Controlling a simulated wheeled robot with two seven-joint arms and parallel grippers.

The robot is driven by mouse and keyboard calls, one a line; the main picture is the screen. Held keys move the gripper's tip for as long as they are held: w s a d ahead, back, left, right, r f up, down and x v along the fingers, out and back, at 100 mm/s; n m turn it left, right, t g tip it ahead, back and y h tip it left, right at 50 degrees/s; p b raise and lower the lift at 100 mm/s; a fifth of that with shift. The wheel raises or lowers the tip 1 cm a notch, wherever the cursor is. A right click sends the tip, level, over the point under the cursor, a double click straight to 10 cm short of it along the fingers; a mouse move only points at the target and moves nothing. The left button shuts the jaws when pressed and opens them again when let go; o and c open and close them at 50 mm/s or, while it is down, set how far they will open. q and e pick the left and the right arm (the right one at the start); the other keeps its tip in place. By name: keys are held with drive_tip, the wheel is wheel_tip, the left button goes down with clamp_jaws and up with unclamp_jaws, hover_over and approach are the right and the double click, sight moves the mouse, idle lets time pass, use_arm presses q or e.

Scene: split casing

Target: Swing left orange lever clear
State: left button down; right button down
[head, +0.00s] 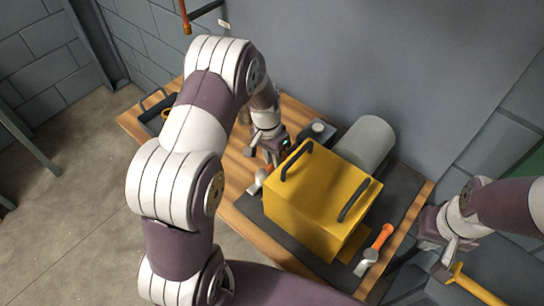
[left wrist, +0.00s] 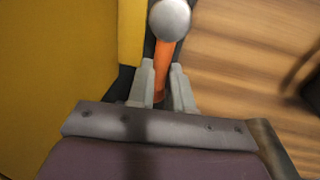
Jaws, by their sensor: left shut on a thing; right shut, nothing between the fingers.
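The yellow casing (head: 315,205) with two black handles sits on a dark mat. The left orange lever (left wrist: 166,60) has a round silver end (left wrist: 170,18) and lies along the yellow casing's side in the left wrist view. My left gripper (left wrist: 164,72) is shut on the orange lever, with a finger on each side of it. In the head view my left gripper (head: 262,157) is at the casing's far left side, and the lever's silver end (head: 256,183) shows below it. My right gripper (head: 447,258) is shut and empty, off the table's right edge.
A second orange lever (head: 383,235) with a silver end lies at the casing's right side. A grey cylinder (head: 366,143) is behind the casing. A dark tray (head: 152,112) stands at the wooden table's (head: 232,185) far left. A yellow bar (head: 478,287) is by my right gripper.

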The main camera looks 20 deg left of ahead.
use_arm(q)
drive_tip(key=shift+w, duration=0.1)
idle(0.4)
drive_tip(key=c, duration=1)
unclamp_jaws()
drive_tip(key=shift+d, duration=0.1)
drive_tip(key=shift+r, duration=0.15)
drive_tip(key=r, duration=0.4)
drive_tip(key=a+r, duration=0.1)
drive_tip(key=r, duration=0.3)
drive_tip(key=a+r, duration=0.1)
drive_tip(key=r, duration=0.3)
drive_tip(key=shift+w+r, duration=0.15)
drive_tip(key=shift+w, duration=0.1)
